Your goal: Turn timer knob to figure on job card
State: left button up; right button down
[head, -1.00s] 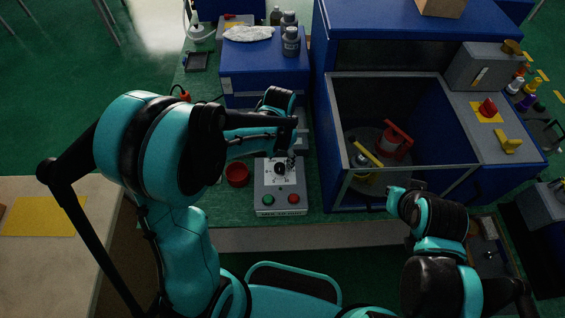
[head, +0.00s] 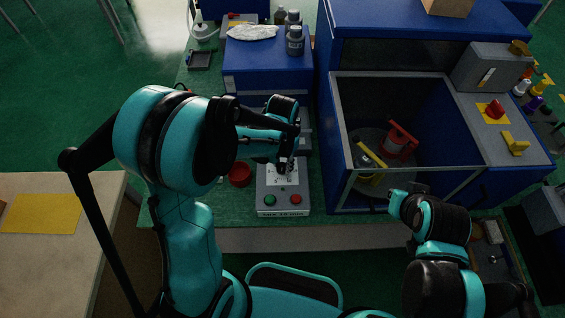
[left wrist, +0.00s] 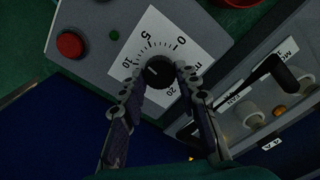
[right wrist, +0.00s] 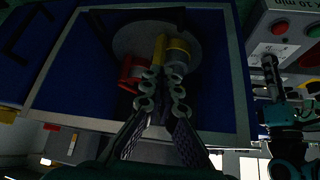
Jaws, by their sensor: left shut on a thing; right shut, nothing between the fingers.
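The grey timer box (head: 283,204) stands on the green bench with a green and a red button. Its white dial (left wrist: 148,38) shows figures including 0, 5, 10 and 20 in the left wrist view. The black timer knob (left wrist: 158,70) is between the fingertips of my left gripper (left wrist: 160,80), which is shut on it. In the head view my left gripper (head: 286,165) hides the knob. I cannot read the knob's setting surely. My right gripper (right wrist: 163,88) is shut and empty, near the open blue press enclosure. I cannot make out a job card.
A red bowl (head: 239,174) stands just left of the timer box. The blue enclosure (head: 340,120), holding a red and a yellow part, stands to its right. A blue cabinet (head: 262,82) with bottles and a cloth on top is behind.

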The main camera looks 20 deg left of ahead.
aim_at(282, 166)
pick_arm(q)
jog(key=shift+n, duration=0.3)
jog(key=n, duration=0.2)
jog(key=shift+n, duration=0.3)
jog(key=shift+n+b, duration=0.35)
jog(key=shift+n, duration=1.55)
jog(key=o, duration=1.2)
jog(key=shift+c, duration=0.2)
notch_tip(282, 166, up, 12)
